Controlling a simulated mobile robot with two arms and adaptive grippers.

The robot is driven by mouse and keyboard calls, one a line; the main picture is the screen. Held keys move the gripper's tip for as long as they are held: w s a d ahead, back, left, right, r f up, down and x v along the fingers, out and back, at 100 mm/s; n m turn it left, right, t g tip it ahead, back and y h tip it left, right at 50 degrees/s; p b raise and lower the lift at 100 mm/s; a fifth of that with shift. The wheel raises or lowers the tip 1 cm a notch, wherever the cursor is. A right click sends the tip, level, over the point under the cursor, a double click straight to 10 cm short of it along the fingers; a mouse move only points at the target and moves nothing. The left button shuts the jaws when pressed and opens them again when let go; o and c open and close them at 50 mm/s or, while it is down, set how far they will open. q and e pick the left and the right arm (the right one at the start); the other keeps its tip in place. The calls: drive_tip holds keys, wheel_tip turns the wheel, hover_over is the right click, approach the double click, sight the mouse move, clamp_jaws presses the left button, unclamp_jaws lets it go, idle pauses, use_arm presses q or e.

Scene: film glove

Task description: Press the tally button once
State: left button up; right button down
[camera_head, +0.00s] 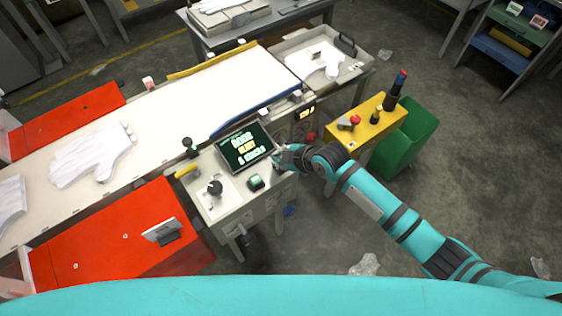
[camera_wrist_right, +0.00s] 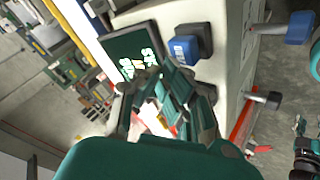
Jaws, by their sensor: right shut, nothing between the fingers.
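A small button with a green top (camera_head: 255,182), likely the tally button, sits on the pale control box (camera_head: 230,203), just below the lit screen (camera_head: 245,147). In the right wrist view, a blue square button (camera_wrist_right: 187,48) on a dark base stands beside the screen (camera_wrist_right: 132,52); I cannot tell if it is the same one. My right gripper (camera_head: 280,157) is shut and empty, at the screen's right corner, up and right of the green button and apart from it. In the right wrist view its fingers (camera_wrist_right: 172,88) overlap the screen's edge. My left gripper is out of view.
A black knob (camera_head: 214,187) stands left of the green button.

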drive_tip(key=shift+f+b, duration=0.45)
drive_tip(key=shift+f, duration=0.3)
idle(0.7)
drive_tip(key=shift+r, duration=0.1)
drive_tip(key=shift+r+p, duration=0.9)
drive_tip(key=shift+p, duration=0.05)
wheel_tip(320, 180, up, 5)
drive_tip(key=p, duration=0.4)
drive_tip(key=shift+p, duration=0.35)
idle(0.4)
